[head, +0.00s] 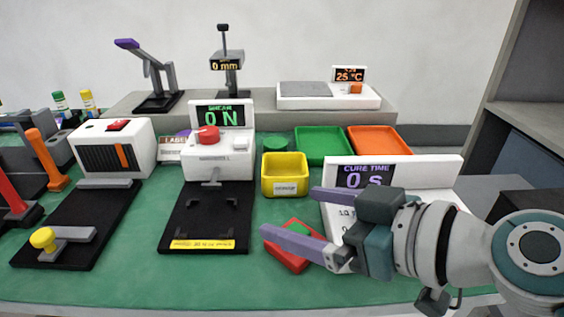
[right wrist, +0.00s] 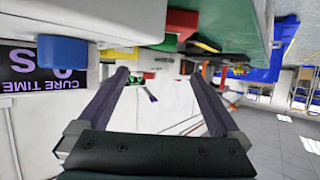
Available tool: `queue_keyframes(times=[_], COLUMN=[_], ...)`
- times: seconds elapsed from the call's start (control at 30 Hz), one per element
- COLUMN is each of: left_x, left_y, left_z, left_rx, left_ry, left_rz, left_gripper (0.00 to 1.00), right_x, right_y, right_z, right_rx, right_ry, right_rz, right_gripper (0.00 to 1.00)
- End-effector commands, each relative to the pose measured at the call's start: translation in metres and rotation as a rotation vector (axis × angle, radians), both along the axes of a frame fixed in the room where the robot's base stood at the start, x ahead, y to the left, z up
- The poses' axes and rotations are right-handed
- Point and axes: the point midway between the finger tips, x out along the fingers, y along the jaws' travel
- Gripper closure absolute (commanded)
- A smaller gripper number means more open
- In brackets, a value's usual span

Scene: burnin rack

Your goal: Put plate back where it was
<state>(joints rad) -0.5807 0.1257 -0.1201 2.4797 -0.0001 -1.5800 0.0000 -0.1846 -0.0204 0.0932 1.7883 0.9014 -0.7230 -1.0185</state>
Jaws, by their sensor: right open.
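No piece is clearly recognisable as the plate. A low red holder (head: 285,263) with a green piece (head: 298,229) on it lies on the green mat, partly hidden behind a finger of my right gripper (head: 289,211). I cannot tell whether the green piece is the plate. My right gripper is open and empty, its fingers pointing left above the mat, in front of the cure time device (head: 440,170). In the right wrist view the two fingers (right wrist: 158,75) stand wide apart with nothing between them. My left gripper is out of view.
A yellow bin (head: 285,188), a green tray (head: 323,160) and an orange tray (head: 375,140) stand behind. The shear tester (head: 222,165) reads 0 N, with a black base in front. A black fixture with a yellow knob (head: 43,239) is at left.

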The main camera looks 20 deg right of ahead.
Motion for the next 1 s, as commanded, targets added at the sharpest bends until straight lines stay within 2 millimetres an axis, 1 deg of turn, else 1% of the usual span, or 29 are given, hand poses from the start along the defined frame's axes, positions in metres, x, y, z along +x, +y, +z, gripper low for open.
queue_keyframes(times=[0.03,0.07,0.1,0.3,0.4,0.5,0.63,0.7,0.77,0.83,0.93,1.0], left_x=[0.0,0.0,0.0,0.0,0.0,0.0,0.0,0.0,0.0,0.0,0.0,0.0], left_y=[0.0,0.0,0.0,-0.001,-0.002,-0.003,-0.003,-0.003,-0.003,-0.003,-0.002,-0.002], left_z=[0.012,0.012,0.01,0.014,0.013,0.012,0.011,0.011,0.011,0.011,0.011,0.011], left_rx=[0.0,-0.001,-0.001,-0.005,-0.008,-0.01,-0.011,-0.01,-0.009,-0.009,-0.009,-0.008], left_ry=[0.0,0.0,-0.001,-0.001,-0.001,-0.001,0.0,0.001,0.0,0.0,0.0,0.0], left_rz=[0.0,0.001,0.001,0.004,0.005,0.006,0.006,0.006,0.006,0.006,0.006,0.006], left_gripper=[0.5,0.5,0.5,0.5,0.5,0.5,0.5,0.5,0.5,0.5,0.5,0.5], right_x=[0.0,-0.002,-0.011,-0.052,-0.069,-0.082,-0.093,-0.097,-0.102,-0.113,-0.137,-0.155], right_y=[0.0,-0.002,-0.007,-0.028,-0.038,-0.045,-0.051,-0.05,-0.044,-0.03,-0.014,-0.015], right_z=[0.012,0.013,0.012,0.031,0.038,0.044,0.05,0.051,0.047,0.036,0.012,-0.003], right_rx=[0.003,0.0,-0.005,-0.005,-0.006,-0.002,0.0,-0.002,-0.008,-0.027,-0.09,-0.15], right_ry=[-0.001,0.001,0.002,0.003,0.001,0.002,0.0,0.008,0.04,0.123,0.317,0.463], right_rz=[-0.001,-0.001,-0.001,0.003,0.002,0.001,0.001,0.008,0.028,0.067,0.092,0.054], right_gripper=[0.0,0.0,0.0,0.0,0.0,0.0,0.0,0.0,0.0,0.0,0.0,0.0])
